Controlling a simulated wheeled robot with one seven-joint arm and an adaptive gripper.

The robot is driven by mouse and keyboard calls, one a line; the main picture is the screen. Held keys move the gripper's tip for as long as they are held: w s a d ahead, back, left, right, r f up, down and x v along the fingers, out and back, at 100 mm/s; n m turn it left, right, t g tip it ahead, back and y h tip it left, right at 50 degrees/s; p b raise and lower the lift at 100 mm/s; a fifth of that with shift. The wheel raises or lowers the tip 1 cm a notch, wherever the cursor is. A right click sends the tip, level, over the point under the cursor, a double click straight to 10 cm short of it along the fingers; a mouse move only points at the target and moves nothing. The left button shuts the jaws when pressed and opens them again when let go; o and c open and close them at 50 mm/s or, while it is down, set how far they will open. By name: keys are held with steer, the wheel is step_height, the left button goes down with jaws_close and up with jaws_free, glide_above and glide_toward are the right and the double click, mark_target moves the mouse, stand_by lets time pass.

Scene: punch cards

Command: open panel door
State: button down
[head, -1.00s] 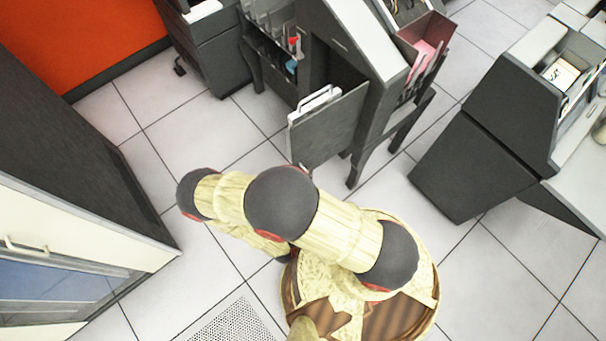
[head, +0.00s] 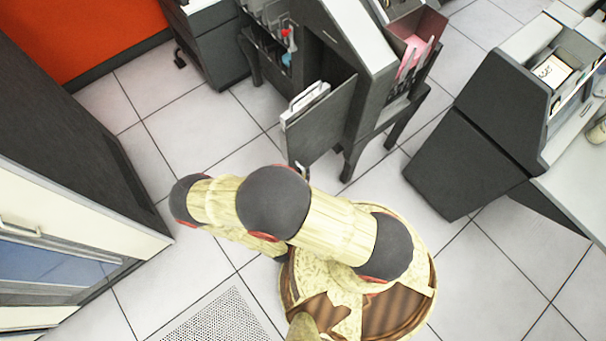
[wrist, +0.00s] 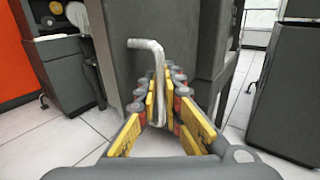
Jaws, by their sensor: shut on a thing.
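The dark grey panel door (head: 326,126) stands ajar from the grey machine in the head view, with the dark inside of the cabinet showing behind it. It also fills the middle of the wrist view (wrist: 195,42). A silver bent handle (wrist: 147,44) is on its face. My gripper (wrist: 161,88) has its yellow fingers on both sides of the handle's lower bar and is shut on it. In the head view my arm hides the gripper's fingers.
The grey machine (head: 350,36) holds a pink card bin (head: 414,45) at its right. A large grey cabinet (head: 470,140) stands further right. A dark cabinet with a cream front (head: 70,150) is at the left. Tiled floor (head: 190,130) lies clear between them.

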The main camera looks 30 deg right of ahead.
steer(key=shift+s+d, duration=0.1)
steer(key=shift+d, duration=0.05)
steer(key=c, duration=2)
jaws_free()
steer(key=v, duration=1.2)
